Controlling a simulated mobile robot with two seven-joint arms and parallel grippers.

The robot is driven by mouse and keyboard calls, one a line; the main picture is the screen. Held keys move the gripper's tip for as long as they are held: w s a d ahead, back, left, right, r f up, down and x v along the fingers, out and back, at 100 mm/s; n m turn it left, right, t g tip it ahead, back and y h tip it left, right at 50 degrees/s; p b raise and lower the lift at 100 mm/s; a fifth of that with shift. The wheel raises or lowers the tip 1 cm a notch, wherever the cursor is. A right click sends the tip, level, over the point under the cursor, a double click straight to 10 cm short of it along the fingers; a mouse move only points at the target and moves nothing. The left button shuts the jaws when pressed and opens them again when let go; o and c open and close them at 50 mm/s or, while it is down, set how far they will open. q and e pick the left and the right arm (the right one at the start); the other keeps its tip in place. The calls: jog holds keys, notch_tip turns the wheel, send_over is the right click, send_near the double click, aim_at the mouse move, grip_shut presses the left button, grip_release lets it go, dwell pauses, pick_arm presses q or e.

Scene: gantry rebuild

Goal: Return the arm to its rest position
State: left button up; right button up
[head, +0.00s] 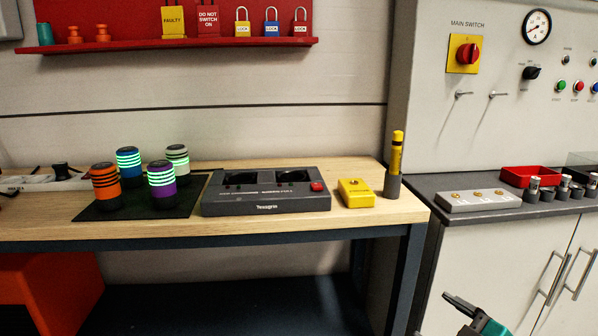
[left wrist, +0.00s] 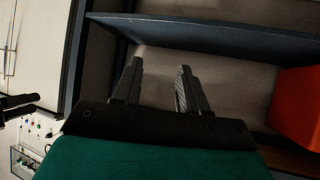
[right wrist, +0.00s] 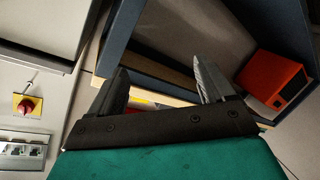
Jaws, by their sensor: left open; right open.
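My right gripper (head: 462,308) shows at the bottom right of the head view, in front of the grey cabinet and below the worktop. In the right wrist view its two fingers (right wrist: 160,85) stand apart with nothing between them. My left gripper is outside the head view. In the left wrist view its fingers (left wrist: 158,85) are spread and empty, with the bench's lower shelf behind them. Neither gripper touches anything that I can see.
The wooden bench (head: 400,215) carries several banded cylinders on a dark mat (head: 95,212), a dark charging station (head: 265,203), a yellow box (head: 356,193) and a yellow-black tester (head: 395,165). A grey cabinet (head: 475,250) stands right; an orange box (head: 50,290) is below left.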

jog(key=s+a+f+m+g+h, duration=0.1)
jog(key=s+a+f+m+g, duration=0.1)
jog(key=s+a+f+m, duration=0.45)
jog(key=s+a+f+m+g+h, duration=0.1)
jog(key=s+a+f+m+g, duration=0.15)
jog(key=s+a+f, duration=0.45)
pick_arm(q)
jog(key=s+a+r+y+p, duration=0.1)
jog(key=a+r+p, duration=0.2)
jog(key=r+p, duration=0.5)
jog(key=p, duration=0.5)
jog(key=shift+s+r, duration=0.3)
jog(key=shift+r, duration=0.1)
pick_arm(e)
jog(key=s+d+r+h, duration=0.1)
jog(key=s+d+r, duration=0.2)
jog(key=d+r, duration=0.2)
notch_tip(320, 180, up, 3)
jog(key=shift+s+f+t, duration=0.1)
jog(key=shift+s+t, duration=0.25)
jog(key=shift+s, duration=0.05)
pick_arm(q)
jog(key=shift+d, duration=0.15)
